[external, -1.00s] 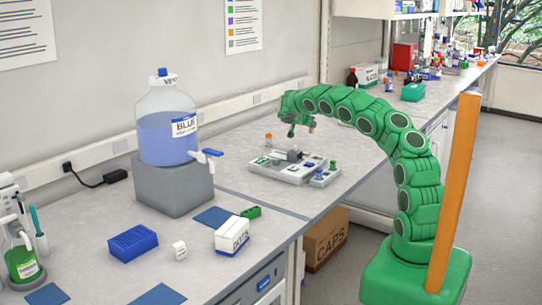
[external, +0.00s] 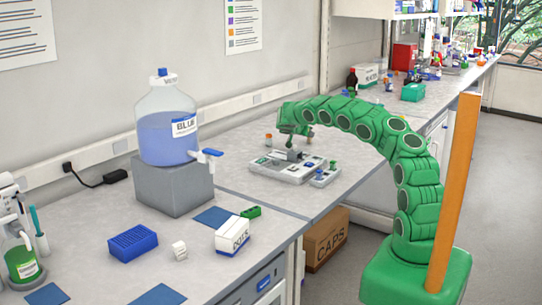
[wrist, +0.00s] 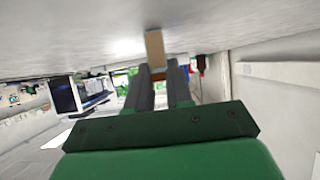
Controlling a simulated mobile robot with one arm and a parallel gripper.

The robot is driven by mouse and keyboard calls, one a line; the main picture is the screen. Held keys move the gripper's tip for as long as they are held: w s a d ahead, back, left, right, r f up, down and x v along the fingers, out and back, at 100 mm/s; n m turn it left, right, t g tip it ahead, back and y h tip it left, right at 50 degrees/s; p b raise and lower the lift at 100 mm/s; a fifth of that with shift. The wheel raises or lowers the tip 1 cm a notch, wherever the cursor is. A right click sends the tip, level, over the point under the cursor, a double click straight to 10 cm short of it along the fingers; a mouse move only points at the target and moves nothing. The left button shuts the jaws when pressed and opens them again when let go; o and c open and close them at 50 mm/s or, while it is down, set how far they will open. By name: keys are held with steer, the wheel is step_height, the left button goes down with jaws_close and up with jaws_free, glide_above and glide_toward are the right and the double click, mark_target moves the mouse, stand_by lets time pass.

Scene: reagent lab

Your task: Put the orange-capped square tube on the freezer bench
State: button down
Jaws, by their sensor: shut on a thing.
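My gripper (wrist: 158,86) is shut on a tan, square-sided tube (wrist: 155,48) in the wrist view. Orange, apparently its cap, shows between the two dark fingers, and the tan body sticks out past the tips. In the external view my gripper (external: 293,143) hangs low over the bench, at the back of a grey instrument (external: 290,170). The held tube is too small or hidden to make out there. I cannot tell which surface is the freezer bench.
A small orange-topped vial (external: 268,140) stands behind the instrument. A large blue-liquid carboy (external: 167,125) on a grey block stands to the left. A white box (external: 232,236) and a blue rack (external: 133,243) are nearer.

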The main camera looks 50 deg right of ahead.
steer(key=shift+f, duration=0.1)
steer(key=c, duration=1)
jaws_free()
steer(key=shift+a+r, duration=0.35)
steer(key=shift+r, duration=0.05)
steer(key=v, duration=1)
steer(key=shift+a, duration=0.3)
steer(key=shift+o, duration=0.4)
steer(key=shift+a+r, duration=0.2)
steer(key=shift+a, duration=0.1)
